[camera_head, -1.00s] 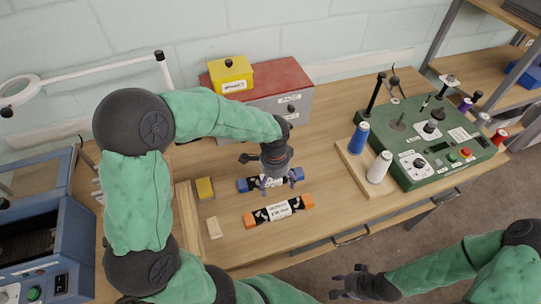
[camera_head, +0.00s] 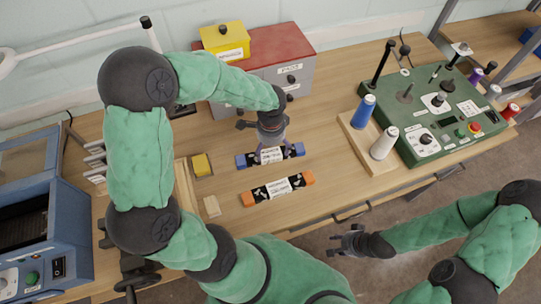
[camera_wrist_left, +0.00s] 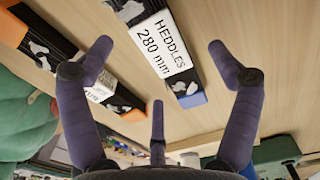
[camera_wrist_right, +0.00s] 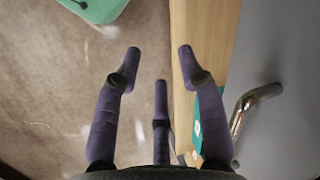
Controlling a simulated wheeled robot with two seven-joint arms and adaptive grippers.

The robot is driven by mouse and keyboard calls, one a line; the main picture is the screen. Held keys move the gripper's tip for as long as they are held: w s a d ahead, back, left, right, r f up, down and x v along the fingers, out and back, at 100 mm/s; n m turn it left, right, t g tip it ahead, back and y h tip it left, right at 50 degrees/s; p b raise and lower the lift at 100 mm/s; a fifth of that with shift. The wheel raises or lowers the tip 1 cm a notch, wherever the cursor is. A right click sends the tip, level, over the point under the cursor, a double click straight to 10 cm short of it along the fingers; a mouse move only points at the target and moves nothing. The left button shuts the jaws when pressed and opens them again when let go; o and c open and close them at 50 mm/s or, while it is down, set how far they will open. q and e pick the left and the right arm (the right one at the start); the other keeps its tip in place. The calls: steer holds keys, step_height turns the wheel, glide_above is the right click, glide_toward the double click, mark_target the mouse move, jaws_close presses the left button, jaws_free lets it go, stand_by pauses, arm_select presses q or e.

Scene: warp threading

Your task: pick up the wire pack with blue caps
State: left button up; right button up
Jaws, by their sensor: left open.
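The wire pack with blue caps (camera_head: 294,151) lies on the table, a black bar with a white label and a blue cap at each end. In the left wrist view, its label (camera_wrist_left: 160,45) reads "HEDDLES 280 mm" and one blue cap (camera_wrist_left: 192,100) shows. My left gripper (camera_head: 271,145) is open and empty just above the pack's middle, with fingers spread to either side of the label in the wrist view. A similar pack with orange caps (camera_head: 250,198) lies in front of it. My right gripper (camera_head: 345,240) is open and empty off the table's front edge, over the floor.
A grey-red drawer box (camera_head: 265,85) with a yellow box (camera_head: 226,42) stands behind. Blue (camera_head: 364,110) and white spools (camera_head: 383,143) and a green machine (camera_head: 415,100) are at right.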

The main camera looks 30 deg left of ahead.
mark_target(271, 156)
arm_select(q)
steer(key=f, duration=0.2)
steer(key=f+b, duration=0.1)
steer(key=f, duration=0.1)
steer(key=shift+s+d+f, duration=0.1)
steer(key=shift+s+d, duration=0.05)
steer(key=shift+s, duration=0.05)
steer(key=c, duration=1.7)
steer(key=shift+o, duration=0.2)
